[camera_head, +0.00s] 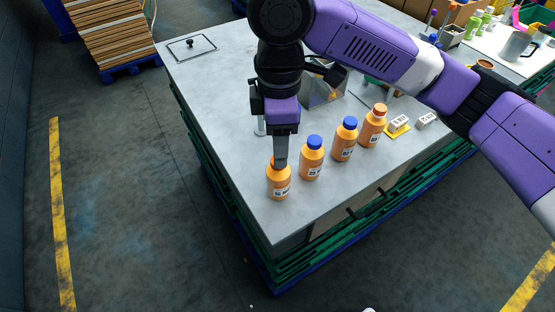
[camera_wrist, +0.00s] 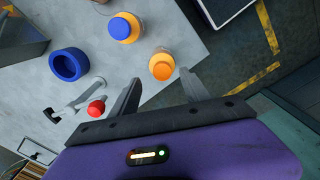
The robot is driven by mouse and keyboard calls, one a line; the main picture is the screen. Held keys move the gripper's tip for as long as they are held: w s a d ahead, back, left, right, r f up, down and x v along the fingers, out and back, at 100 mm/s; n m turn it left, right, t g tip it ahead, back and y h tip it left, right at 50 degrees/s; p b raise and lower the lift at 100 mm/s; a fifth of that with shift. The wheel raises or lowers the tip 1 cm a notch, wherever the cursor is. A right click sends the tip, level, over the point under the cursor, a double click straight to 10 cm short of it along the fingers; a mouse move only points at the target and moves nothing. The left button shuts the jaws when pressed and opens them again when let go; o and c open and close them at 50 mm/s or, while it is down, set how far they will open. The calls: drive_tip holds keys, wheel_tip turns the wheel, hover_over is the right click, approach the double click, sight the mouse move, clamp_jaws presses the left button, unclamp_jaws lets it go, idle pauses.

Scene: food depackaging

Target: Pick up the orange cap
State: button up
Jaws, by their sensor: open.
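In the head view, several orange bottles with white labels stand in a row along the near edge of the grey table. My gripper (camera_head: 280,160) points down at the leftmost bottle (camera_head: 278,184), and its fingers hide most of that bottle's orange cap (camera_head: 272,161). In the wrist view, this orange cap (camera_wrist: 162,70) lies just beyond my open fingertips (camera_wrist: 160,78), roughly centred between them. I cannot tell whether a finger touches it. Another orange-capped bottle (camera_head: 373,127) stands at the row's right end.
Two blue-capped bottles (camera_head: 312,158) (camera_head: 344,139) stand between the orange-capped ones. The wrist view shows a blue ring-shaped thing (camera_wrist: 69,64) and a red knob (camera_wrist: 96,108) at left. The table edge is close to the bottles.

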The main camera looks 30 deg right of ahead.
drive_tip(key=shift+s+a+f, duration=0.15)
drive_tip(key=shift+f, duration=1.75)
clamp_jaws()
drive_tip(key=shift+r, duration=0.1)
wheel_tip(320, 180, up, 20)
